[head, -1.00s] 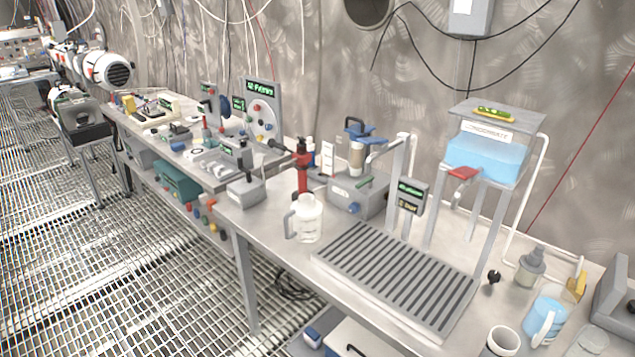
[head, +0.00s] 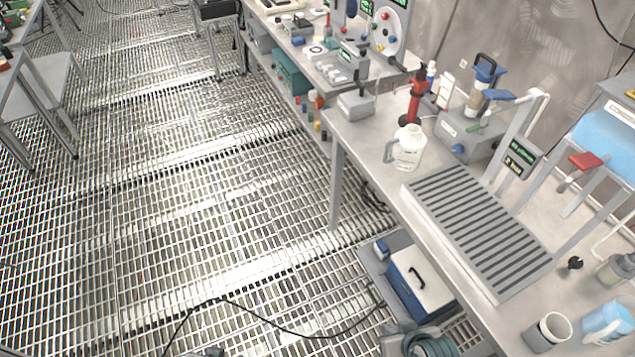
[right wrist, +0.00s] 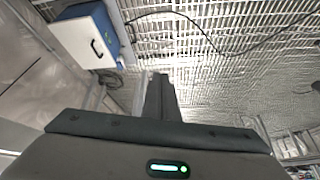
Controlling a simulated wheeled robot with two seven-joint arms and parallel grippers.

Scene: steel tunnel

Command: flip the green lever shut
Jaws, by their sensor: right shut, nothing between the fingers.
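The green lever (head: 479,126) is a small bar on top of a grey box (head: 463,138) with a blue knob, on the steel bench in the head view. It appears slanted upward, but it is too small to tell its exact position. My right gripper (right wrist: 160,88) shows in the right wrist view as dark fingers pressed together, empty, above the grated floor. I cannot make it out clearly in the head view, and it is away from the lever. My left gripper is not in view.
A white jug (head: 405,150), a red stand (head: 416,98) and a slotted drain tray (head: 478,230) are near the grey box. A white-and-blue cooler (head: 422,277) is under the bench. The grated floor (head: 220,200) left of the bench is largely clear, with a black cable.

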